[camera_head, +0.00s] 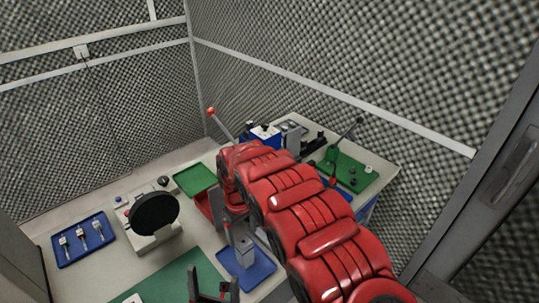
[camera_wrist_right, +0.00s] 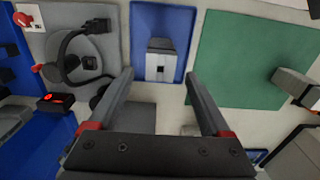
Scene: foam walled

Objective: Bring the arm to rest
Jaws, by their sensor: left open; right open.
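My right arm (camera_head: 290,200), with red covers, comes in from the lower right and reaches over the table. Its gripper shows in the right wrist view (camera_wrist_right: 158,78), open, with its fingers wide apart and nothing between them. A grey block (camera_wrist_right: 160,62) lies beyond the fingertips in a blue tray (camera_wrist_right: 178,20). The tray also shows in the head view (camera_head: 262,272), below the right gripper, which is partly hidden there. My left gripper (camera_head: 214,284) is at the bottom edge of the head view, over the green mat's right side; it is open and looks empty.
A blue tray (camera_head: 63,256) with several small parts lies at the left. A device with a black disc (camera_head: 155,213) stands beside it. A green tray (camera_head: 195,178) sits farther back. A second bench (camera_head: 385,160) with a green board stands behind my right arm. Foam walls close in the bench.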

